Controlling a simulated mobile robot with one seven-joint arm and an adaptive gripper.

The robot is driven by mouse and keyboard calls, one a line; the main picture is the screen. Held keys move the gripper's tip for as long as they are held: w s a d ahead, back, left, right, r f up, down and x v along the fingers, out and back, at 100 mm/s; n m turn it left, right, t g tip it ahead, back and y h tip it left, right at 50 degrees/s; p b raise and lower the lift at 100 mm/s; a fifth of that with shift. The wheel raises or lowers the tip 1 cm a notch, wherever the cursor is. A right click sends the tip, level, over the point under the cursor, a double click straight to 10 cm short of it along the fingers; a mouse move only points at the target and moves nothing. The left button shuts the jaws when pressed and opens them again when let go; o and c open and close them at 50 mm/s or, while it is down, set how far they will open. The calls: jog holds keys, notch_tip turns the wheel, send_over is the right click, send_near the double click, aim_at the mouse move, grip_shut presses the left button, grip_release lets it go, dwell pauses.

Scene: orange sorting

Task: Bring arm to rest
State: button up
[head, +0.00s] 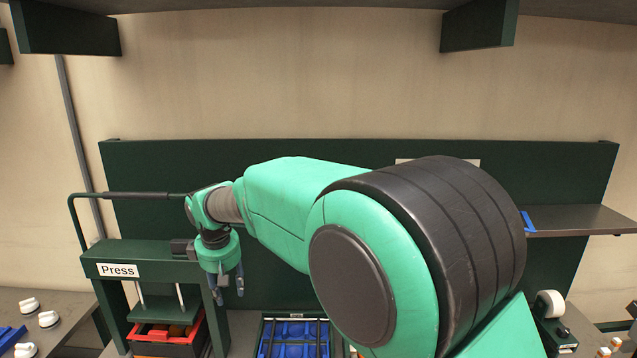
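My arm (290,205) stretches from the lower right across the middle of the head view, bent down at the wrist on the left. My gripper (229,291) points down beside the right side of the press. Its two fingers are apart and nothing shows between them. It hangs above the bench, left of the blue tray and apart from it. The big shoulder joint hides much of the bench on the right.
The green press (140,262), labelled "Press", stands at left with a red and black crate (165,347) under it. A blue tray (294,349) lies at bottom centre. A shelf (578,219) juts out at right. A tape dispenser (553,325) stands at lower right. White knobs (48,319) sit at far left.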

jog(key=s+d+r+m+b, duration=0.1)
jog(key=s+d+r+m, duration=0.3)
jog(key=d, duration=0.6)
jog(key=s+d+r+t+b, duration=0.1)
jog(key=s+d+r, duration=0.1)
jog(key=s+d, duration=0.5)
jog(key=s+d+r+m+b, duration=0.1)
jog(key=s+d+r+m, duration=0.15)
jog(key=d, duration=0.95)
jog(key=s+d+f+m+b, duration=0.1)
jog(key=s+d+f+m, duration=0.2)
jog(key=s+d, duration=0.5)
jog(key=s+d+f+m+t+b, duration=0.1)
jog(key=s+d+f+m+b, duration=0.1)
jog(key=s+d, duration=0.6)
jog(key=s+f+m, duration=0.1)
jog(key=s+f, duration=0.1)
jog(key=s, duration=0.5)
jog(key=shift+s+f+t+h+b, duration=0.25)
jog(key=shift+f+t+h+b, duration=0.05)
jog(key=shift+f, duration=0.1)
